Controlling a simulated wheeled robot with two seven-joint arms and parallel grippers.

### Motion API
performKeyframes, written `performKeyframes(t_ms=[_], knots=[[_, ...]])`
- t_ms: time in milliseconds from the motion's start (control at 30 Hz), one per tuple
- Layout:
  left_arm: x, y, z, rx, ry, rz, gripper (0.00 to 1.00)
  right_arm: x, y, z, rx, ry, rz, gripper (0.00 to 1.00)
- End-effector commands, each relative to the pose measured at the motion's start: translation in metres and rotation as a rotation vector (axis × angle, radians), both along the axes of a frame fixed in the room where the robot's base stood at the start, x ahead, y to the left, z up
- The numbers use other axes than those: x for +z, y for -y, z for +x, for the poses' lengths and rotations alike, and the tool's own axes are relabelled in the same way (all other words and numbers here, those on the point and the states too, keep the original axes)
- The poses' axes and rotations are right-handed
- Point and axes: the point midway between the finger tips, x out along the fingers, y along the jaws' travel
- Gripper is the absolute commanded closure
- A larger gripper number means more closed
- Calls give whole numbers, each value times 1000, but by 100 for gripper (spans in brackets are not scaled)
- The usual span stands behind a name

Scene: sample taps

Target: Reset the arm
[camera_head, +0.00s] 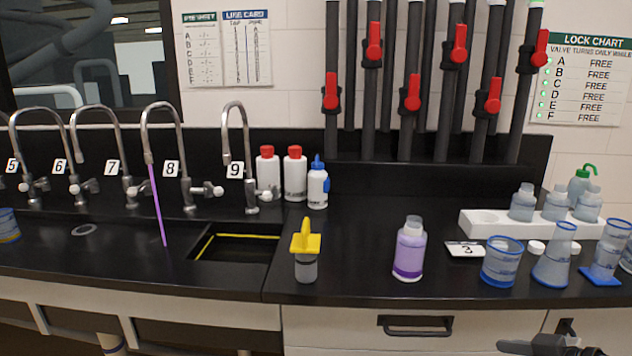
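Part of a dark gripper (545,346), which appears to be my right one, shows at the bottom right edge, below and in front of the counter. Its fingers are mostly cut off, so I cannot tell whether it is open or shut. My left gripper is not in view. A purple stream (157,205) falls from the tap labelled 8 (165,106) into the sink area. A bottle with purple liquid (409,250) stands upright on the counter, right of the sink. A small grey jar with a yellow top (305,260) stands near the counter's front edge.
Blue-rimmed beakers (502,262) and flasks (555,258) stand at the right, before a white rack (490,225) of bottles. Red-capped bottles (295,174) stand by tap 9 (236,106). Red valve handles (331,91) sit on dark pipes behind. The counter's back middle is clear.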

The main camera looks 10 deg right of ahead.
Motion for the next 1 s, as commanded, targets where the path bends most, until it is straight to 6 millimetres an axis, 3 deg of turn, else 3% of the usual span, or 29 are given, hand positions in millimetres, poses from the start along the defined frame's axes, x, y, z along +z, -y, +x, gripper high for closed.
performKeyframes(t_ms=[167, 300, 400, 500, 633, 733, 1000], knots=[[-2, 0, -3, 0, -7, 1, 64, -75, -31, -20, -100, -92, -13, 25], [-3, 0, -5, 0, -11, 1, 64, -136, -85, -50, -173, -135, -35, 25], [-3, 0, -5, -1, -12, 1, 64, -158, -132, -71, -194, -123, -42, 25], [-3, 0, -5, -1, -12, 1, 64, -164, -172, -86, -196, -93, -37, 25], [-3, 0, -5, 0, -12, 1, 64, -162, -202, -95, -191, -60, -29, 25], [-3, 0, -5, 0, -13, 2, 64, -160, -211, -97, -188, -49, -27, 25], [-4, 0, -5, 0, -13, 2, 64, -160, -210, -97, -187, -48, -31, 25]])
